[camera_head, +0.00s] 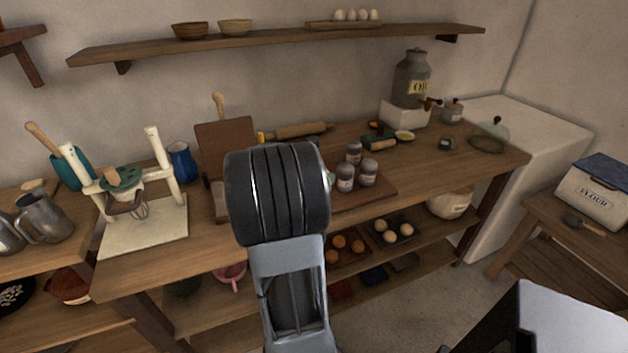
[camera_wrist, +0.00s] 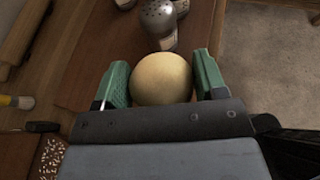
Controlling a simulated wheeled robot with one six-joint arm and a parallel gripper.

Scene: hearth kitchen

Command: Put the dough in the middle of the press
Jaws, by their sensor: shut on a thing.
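The dough is a smooth pale ball (camera_wrist: 161,79), held between the green fingers of my gripper (camera_wrist: 160,62) in the wrist view. My gripper is shut on it. Below it in that view lies a wooden board (camera_wrist: 90,75) on the counter. In the head view my arm hides the gripper and the dough. A brown wooden plate (camera_head: 226,142) with a handle stands upright on the counter, left of my arm. It looks like the raised lid of the press. My arm partly covers the area in front of it, so I cannot see the press's middle.
Several grey shakers (camera_head: 345,177) stand on the board right of my arm; one shows close beyond the dough (camera_wrist: 158,17). A rolling pin (camera_head: 303,131) lies behind. A white stand (camera_head: 146,226) is at left, with a blue jug (camera_head: 181,162) near it.

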